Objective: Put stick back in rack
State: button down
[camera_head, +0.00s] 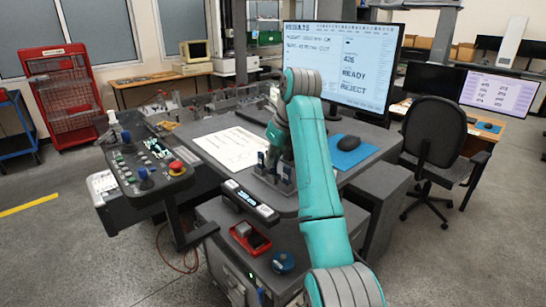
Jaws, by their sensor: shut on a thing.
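My gripper (275,174) points down over the near part of the grey desk (213,125), beside a white printed sheet. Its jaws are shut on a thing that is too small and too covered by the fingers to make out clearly. I take this to be the stick. I cannot pick out the rack for certain in this view. My arm hides part of the desk to the right of the gripper.
A monitor (343,64) stands behind my arm. A blue mat (349,157) with a mouse lies to the right. A control console (149,170) with a red button is left. A small display bar (250,201) is at the desk's front edge, above a red tray (250,239).

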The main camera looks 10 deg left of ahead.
jog(key=shift+f, duration=0.55)
jog(key=c, duration=1.2)
grip_release()
jog(key=shift+r, duration=0.1)
